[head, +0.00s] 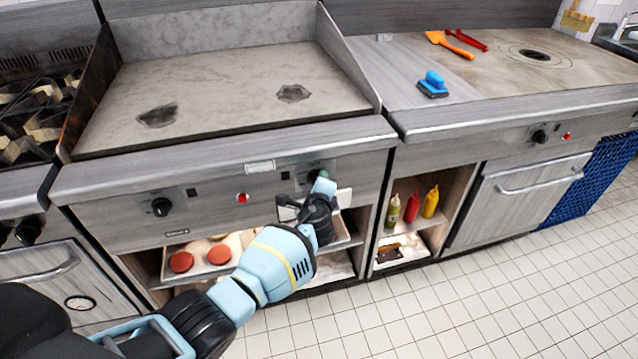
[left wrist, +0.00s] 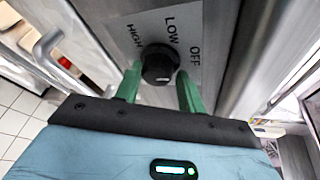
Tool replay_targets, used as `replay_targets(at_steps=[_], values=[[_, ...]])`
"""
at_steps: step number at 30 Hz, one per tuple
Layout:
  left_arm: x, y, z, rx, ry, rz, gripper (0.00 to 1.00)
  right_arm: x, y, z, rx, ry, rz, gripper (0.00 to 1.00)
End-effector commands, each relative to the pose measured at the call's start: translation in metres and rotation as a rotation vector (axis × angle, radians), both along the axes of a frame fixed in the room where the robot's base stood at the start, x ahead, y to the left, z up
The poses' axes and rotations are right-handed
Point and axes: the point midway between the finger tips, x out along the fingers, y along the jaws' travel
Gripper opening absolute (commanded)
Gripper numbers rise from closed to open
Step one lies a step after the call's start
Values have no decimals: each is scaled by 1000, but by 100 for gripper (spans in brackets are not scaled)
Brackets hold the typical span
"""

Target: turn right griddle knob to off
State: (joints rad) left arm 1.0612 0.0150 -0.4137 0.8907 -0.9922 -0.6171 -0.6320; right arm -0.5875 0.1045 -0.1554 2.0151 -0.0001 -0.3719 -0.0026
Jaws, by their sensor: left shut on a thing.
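The right griddle knob (left wrist: 160,62) is a round black dial on the griddle front, with the labels HIGH, LOW and OFF around it in the left wrist view. A small pale mark shows on its edge toward my gripper; I cannot tell surely which label it points to. My left gripper (left wrist: 159,76) has its green fingers on either side of the knob, shut on it. In the head view my left gripper (head: 322,186) reaches the right end of the griddle panel and mostly hides the knob. My right gripper is in neither view.
The griddle (head: 220,95) has two dark patches on its plate. The left griddle knob (head: 161,207) and a red light (head: 242,198) are on the same panel. A tray with red patties (head: 181,262) sits below. Sauce bottles (head: 411,208) stand on a shelf to the right.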

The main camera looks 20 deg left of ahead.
Motion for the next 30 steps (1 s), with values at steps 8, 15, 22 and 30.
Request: replay_targets(at_steps=[8, 15, 22, 30], values=[[-4, 2, -9, 0, 15, 4, 56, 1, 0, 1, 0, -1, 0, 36], [-2, 1, -5, 0, 8, 3, 56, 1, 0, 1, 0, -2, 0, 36], [-11, -2, 1, -1, 5, 3, 56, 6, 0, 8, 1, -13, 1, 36], [-44, -12, 12, -1, 4, 2, 56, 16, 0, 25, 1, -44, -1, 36]])
